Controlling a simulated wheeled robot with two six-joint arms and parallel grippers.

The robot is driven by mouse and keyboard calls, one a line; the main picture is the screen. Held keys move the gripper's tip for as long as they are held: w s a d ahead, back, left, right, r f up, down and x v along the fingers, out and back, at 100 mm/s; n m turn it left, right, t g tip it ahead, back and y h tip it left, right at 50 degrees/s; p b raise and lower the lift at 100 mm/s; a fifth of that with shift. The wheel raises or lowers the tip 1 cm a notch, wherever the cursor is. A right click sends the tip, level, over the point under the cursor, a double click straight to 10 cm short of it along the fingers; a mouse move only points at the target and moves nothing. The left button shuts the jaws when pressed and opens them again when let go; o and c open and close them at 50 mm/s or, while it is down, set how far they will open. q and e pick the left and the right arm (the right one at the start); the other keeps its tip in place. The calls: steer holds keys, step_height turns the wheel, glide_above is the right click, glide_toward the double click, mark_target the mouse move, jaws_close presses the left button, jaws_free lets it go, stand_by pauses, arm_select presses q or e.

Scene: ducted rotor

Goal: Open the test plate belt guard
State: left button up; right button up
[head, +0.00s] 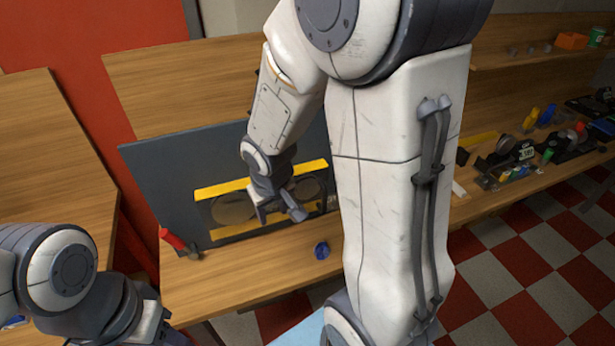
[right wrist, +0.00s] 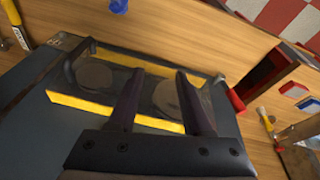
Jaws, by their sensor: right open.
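The dark grey test plate (head: 160,185) stands upright on the wooden bench. The belt guard (head: 215,190) on its front has yellow strips along its top and bottom edges. Two round discs show behind its see-through front. In the right wrist view the guard (right wrist: 85,102) lies just beyond the fingers, with dark bars at its ends. My right gripper (head: 281,212) is open and empty in front of the guard; its fingers (right wrist: 158,88) appear over the middle. I cannot tell whether they touch it. My left gripper (head: 150,325) is low at the left, its fingers not clear.
A red-handled hammer (head: 180,243) lies at the plate's lower left. A small blue knob-like object (head: 321,250) sits on the bench in front of the guard. Several tools and parts (head: 525,150) crowd the bench at right. My right arm hides much of the middle.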

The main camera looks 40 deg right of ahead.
mark_target(323, 201)
arm_select(q)
step_height(323, 201, up, 4)
steer(key=p, duration=0.3)
arm_select(e)
steer(key=d+m, duration=0.1)
steer(key=d, duration=0.4)
steer(key=d+f+m, duration=0.1)
steer(key=d+m, duration=0.1)
steer(key=d, duration=0.3)
steer(key=w+d+f+m+t, duration=0.1)
steer(key=d, duration=0.4)
steer(key=shift+d+f+m+h, duration=0.1)
steer(key=shift+d+m+h, duration=0.2)
steer(key=shift+h, duration=0.1)
steer(key=b+x, duration=0.6)
steer(key=x, duration=0.3)
steer(key=shift+d+f, duration=0.15)
steer(key=shift+d, duration=0.05)
steer(key=shift+w+d+f, duration=0.15)
steer(key=shift+w+f, duration=0.15)
steer(key=shift+f, duration=0.3)
arm_select(q)
step_height(323, 201, down, 6)
steer(key=shift+s, duration=0.1)
arm_select(e)
steer(key=shift+c, duration=0.3)
jaws_close()
arm_select(q)
steer(key=shift+f, duration=0.1)
